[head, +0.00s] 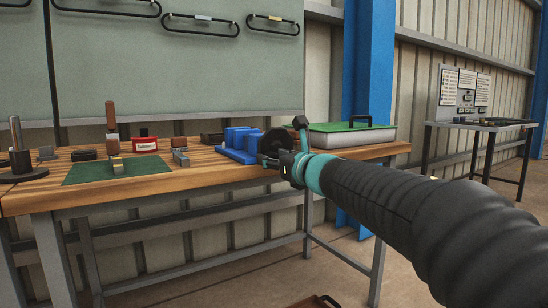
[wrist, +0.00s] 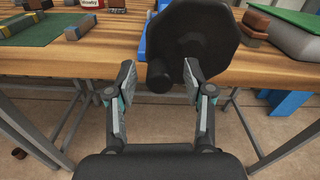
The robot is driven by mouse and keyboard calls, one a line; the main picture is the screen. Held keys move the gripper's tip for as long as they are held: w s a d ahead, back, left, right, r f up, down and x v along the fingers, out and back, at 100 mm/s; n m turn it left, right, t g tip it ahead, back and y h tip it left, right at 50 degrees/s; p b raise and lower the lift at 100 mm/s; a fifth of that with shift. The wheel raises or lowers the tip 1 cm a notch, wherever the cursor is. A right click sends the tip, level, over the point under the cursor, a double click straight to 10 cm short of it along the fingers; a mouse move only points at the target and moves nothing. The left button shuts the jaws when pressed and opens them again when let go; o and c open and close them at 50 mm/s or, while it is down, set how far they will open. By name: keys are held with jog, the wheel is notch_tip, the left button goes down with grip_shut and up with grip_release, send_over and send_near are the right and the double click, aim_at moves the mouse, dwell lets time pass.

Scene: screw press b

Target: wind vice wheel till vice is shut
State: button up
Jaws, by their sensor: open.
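The blue vice (head: 238,145) sits near the front edge of the wooden bench; the gap between its jaws is too small to judge. Its dark wheel (head: 272,141) is at the vice's right end, partly hidden by my gripper. In the wrist view the wheel (wrist: 203,38) is a large black disc facing me, with a short round handle (wrist: 160,77) at its lower left. A strip of the blue vice (wrist: 142,42) shows behind it. My gripper (wrist: 160,73) is open, one finger on each side of the handle. In the head view my gripper (head: 283,160) is at the wheel.
On the bench (head: 190,181) are a green mat (head: 118,169), a red box (head: 144,144), small blocks, and a grey case with a green top (head: 350,135) right of the vice. A blue post (head: 368,60) stands behind. Space before the bench is mostly clear.

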jog(key=shift+w+a, duration=0.4)
jog(key=shift+w, duration=0.1)
grip_shut()
jog(key=shift+r+m, duration=0.15)
jog(key=shift+m, duration=0.15)
